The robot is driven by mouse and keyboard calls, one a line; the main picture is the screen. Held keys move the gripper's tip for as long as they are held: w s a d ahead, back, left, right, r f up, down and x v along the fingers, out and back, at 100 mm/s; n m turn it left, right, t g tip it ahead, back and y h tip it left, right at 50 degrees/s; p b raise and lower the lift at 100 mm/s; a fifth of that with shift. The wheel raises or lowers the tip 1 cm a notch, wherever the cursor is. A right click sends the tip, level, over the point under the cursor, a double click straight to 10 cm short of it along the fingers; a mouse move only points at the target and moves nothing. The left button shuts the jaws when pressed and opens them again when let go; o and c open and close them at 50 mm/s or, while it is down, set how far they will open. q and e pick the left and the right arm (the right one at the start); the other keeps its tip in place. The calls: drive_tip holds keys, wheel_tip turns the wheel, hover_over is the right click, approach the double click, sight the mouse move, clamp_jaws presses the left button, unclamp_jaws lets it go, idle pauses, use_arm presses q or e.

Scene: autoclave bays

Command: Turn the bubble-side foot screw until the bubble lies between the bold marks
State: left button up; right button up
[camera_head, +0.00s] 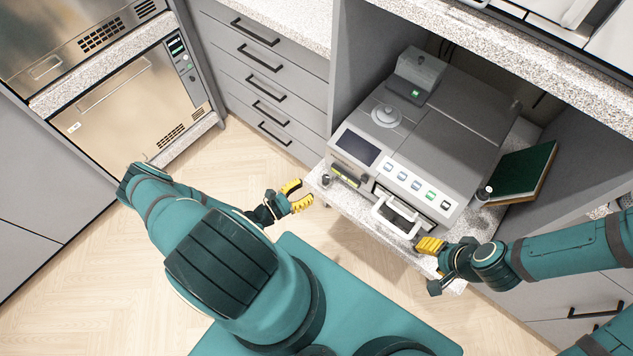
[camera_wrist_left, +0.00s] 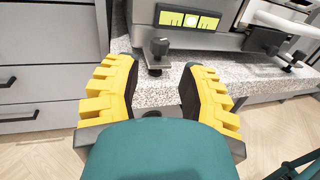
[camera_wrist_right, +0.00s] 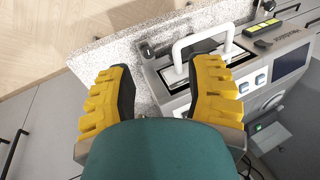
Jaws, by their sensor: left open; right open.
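The bubble level (camera_head: 347,175) is a yellow-green vial on the grey device's left front; it shows closer in the left wrist view (camera_wrist_left: 190,20). A round pale spot sits near its middle, but I cannot tell exactly how it lies against the bold marks. The dark-knobbed foot screw (camera_wrist_left: 158,47) stands below the vial's left end; it also shows in the head view (camera_head: 325,181). My left gripper (camera_head: 302,196) is open and empty, its fingers pointing towards this screw, apart from it. My right gripper (camera_head: 430,246) is open and empty near the device's right front.
The device (camera_head: 455,140) stands on a speckled shelf (camera_head: 318,190). Its white front handle (camera_head: 395,215) sticks out between my grippers. Another foot screw (camera_head: 484,193) is at its right. A green book (camera_head: 522,172) lies right of it. Drawers (camera_head: 265,90) stand left.

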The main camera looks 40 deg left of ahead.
use_arm(q)
drive_tip(key=shift+v, duration=1.65)
drive_tip(key=shift+d, duration=0.1)
drive_tip(key=s+d+r+m+g+h, duration=0.2)
drive_tip(key=d+r+m+g+h, duration=0.1)
drive_tip(key=d+m+g, duration=0.6)
drive_tip(key=s+d+r+m+g+h, duration=0.2)
drive_tip(key=d+r+m+g+h, duration=0.1)
drive_tip(key=d+m+g, duration=0.55)
drive_tip(key=w+d+r+m+t+y, duration=0.1)
drive_tip(key=w+r+m+y, duration=0.1)
drive_tip(key=r+m+y, duration=0.2)
drive_tip(key=w+d+r+m+t+y, duration=0.1)
drive_tip(key=w+d+r+m+y, duration=0.1)
drive_tip(key=r+m, duration=0.4)
drive_tip(key=w+m+y, duration=0.1)
drive_tip(key=m+y, duration=0.1)
drive_tip(key=m, duration=0.1)
drive_tip(key=shift+d+r, duration=0.35)
drive_tip(key=shift+r, duration=0.05)
